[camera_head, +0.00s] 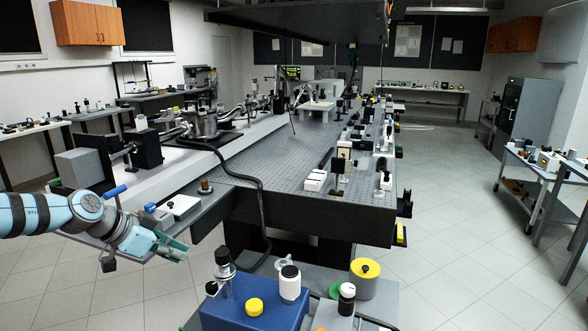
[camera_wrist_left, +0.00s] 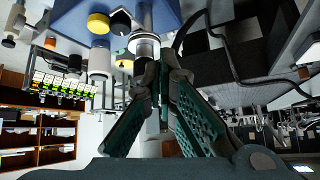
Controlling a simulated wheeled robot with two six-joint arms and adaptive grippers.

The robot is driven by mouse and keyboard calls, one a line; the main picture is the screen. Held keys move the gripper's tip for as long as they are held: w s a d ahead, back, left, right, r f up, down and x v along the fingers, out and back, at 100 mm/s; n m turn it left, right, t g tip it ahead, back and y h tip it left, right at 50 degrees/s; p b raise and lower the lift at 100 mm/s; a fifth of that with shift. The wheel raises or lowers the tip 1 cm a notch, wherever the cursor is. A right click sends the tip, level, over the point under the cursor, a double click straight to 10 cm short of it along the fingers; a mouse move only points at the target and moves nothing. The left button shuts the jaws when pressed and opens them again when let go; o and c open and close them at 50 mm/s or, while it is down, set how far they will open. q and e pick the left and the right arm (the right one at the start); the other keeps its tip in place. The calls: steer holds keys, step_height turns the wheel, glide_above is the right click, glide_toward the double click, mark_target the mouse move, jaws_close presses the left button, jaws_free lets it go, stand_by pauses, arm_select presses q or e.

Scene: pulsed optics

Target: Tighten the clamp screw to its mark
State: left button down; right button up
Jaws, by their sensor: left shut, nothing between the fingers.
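My left gripper (camera_head: 178,251) is in the lower left of the head view, off the near end of the grey bench and left of the blue box (camera_head: 262,305). In the left wrist view its green-padded fingers (camera_wrist_left: 164,72) meet at the tips, with nothing seen between them. A metal cylinder (camera_wrist_left: 147,46) shows just beyond the fingertips; whether they touch it I cannot tell. A metal post (camera_head: 223,268) with a dark top stands at the box's left side. I cannot make out which part is the clamp screw or its mark. My right gripper is not in view.

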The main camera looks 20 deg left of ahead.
mark_target(212, 288)
arm_select(q)
steer(key=s+d+f+g, duration=0.1)
steer(key=s+d+g, duration=0.1)
steer(key=d, duration=0.4)
step_height(212, 288, down, 7)
steer(key=b, duration=0.6)
steer(key=shift+r+g+y, duration=0.15)
steer(key=shift+g+y, duration=0.15)
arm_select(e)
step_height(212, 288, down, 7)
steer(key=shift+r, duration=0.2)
arm_select(q)
steer(key=shift+a, duration=0.1)
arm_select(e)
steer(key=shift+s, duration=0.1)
arm_select(q)
steer(key=shift+w, duration=0.2)
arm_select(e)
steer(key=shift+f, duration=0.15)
arm_select(q)
steer(key=shift+w+a, duration=0.1)
steer(key=shift+a, duration=0.15)
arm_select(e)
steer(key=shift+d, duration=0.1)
arm_select(q)
steer(key=shift+w+a+p, duration=0.3)
steer(key=shift+w+a, duration=0.25)
steer(key=shift+a, duration=0.2)
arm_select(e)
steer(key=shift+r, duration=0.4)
